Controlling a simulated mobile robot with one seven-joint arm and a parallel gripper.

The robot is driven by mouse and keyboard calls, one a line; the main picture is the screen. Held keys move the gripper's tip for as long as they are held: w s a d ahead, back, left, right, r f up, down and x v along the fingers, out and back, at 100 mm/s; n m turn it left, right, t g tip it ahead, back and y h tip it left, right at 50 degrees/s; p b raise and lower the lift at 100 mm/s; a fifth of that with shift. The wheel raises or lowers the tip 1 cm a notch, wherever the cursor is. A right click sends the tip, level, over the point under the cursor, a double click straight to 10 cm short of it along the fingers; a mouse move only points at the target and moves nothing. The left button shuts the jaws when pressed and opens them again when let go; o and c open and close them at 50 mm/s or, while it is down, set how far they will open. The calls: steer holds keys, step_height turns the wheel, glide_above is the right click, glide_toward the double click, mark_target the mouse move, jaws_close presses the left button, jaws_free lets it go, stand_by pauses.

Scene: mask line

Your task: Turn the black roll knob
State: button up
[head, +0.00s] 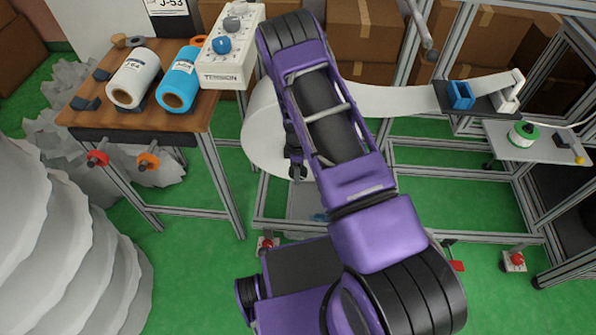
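I cannot make out a black roll knob for certain. The large white roll (262,140) stands in the metal frame, with its web running right behind my arm. My gripper (297,172) is small and dark in the head view, in front of the right part of this roll. My purple arm hides what lies behind it. I cannot tell whether the fingers are open or shut, or whether they touch anything.
A wooden-topped table (190,117) at left holds a white roll (134,80) and a blue roll (179,82). A red knob (97,158) and an orange knob (148,161) project from its front. White stacked rolls (60,240) fill the lower left. Green floor lies between.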

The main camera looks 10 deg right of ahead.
jaws_close()
